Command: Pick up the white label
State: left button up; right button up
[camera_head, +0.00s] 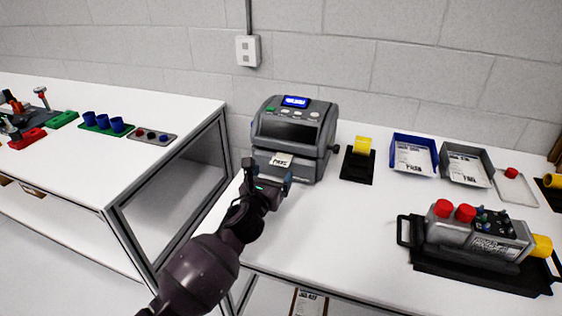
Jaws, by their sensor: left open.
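The white label (281,160) with dark print sticks out of the front slot of the grey label printer (293,135), which stands on the right-hand table against the wall. My left gripper (267,172) is in front of the printer, just left of and below the label in the picture. Its jaws are open and nothing shows between them. I cannot tell how far the fingertips are from the label in depth. My right gripper is not in view.
A yellow roll on a black stand (360,160), a blue tray (414,141) and a grey tray (440,162) stand right of the printer. A grey servo unit (478,238) lies on a black carrier at front right. The table's middle is clear.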

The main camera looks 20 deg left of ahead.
aim_at(279, 163)
pick_arm(q)
jog(key=shift+w+d, duration=0.2)
jog(key=shift+w, duration=2.8)
jog(key=c, duration=1)
